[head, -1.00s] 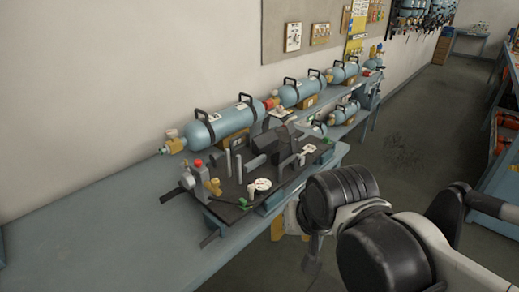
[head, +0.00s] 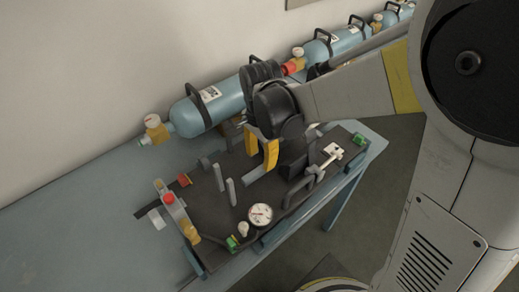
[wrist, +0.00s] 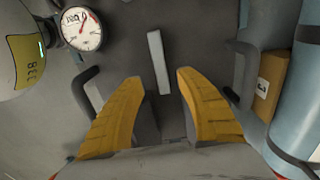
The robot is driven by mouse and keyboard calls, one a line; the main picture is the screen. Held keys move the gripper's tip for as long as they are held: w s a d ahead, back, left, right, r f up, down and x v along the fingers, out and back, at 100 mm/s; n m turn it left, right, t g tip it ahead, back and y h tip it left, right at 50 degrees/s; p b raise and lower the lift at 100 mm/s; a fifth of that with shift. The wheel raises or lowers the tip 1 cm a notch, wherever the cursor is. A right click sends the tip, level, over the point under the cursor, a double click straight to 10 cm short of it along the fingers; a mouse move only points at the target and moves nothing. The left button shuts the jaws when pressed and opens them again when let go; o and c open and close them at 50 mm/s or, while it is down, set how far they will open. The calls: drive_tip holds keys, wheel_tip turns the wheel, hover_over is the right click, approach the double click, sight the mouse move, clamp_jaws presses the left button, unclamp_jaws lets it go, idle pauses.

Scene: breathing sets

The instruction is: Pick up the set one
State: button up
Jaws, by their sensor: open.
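The breathing sets are blue cylinders with black straps and handles, in a row along the wall. The nearest set (head: 205,112) has a yellow and white valve at its left end; I cannot read its label, nor tell which set is set one. My gripper (head: 262,153) has yellow fingers, spread apart and empty, over a dark board (head: 210,258) in front of the nearest set. In the wrist view, my gripper (wrist: 160,78) points toward the board, with a grey upright post (wrist: 157,62) beyond the fingertips. Part of a blue cylinder (wrist: 308,90) shows at the right edge.
The board carries a round gauge (head: 260,214), a red-knobbed fitting (head: 169,200), grey posts (head: 219,177), black handles (head: 303,187) and a white-topped fitting (head: 332,150). The blue bench (head: 75,225) is clear at left.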

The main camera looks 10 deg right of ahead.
sight(261, 167)
drive_tip(key=f+b, duration=0.1)
drive_tip(key=f, duration=0.2)
drive_tip(key=f+b, duration=0.1)
drive_tip(key=f, duration=0.2)
drive_tip(key=shift+w+d+f+b, duration=0.1)
drive_tip(key=shift+w+f+b, duration=0.1)
drive_tip(key=shift+f+b, duration=0.15)
drive_tip(key=shift+r, duration=0.15)
clamp_jaws()
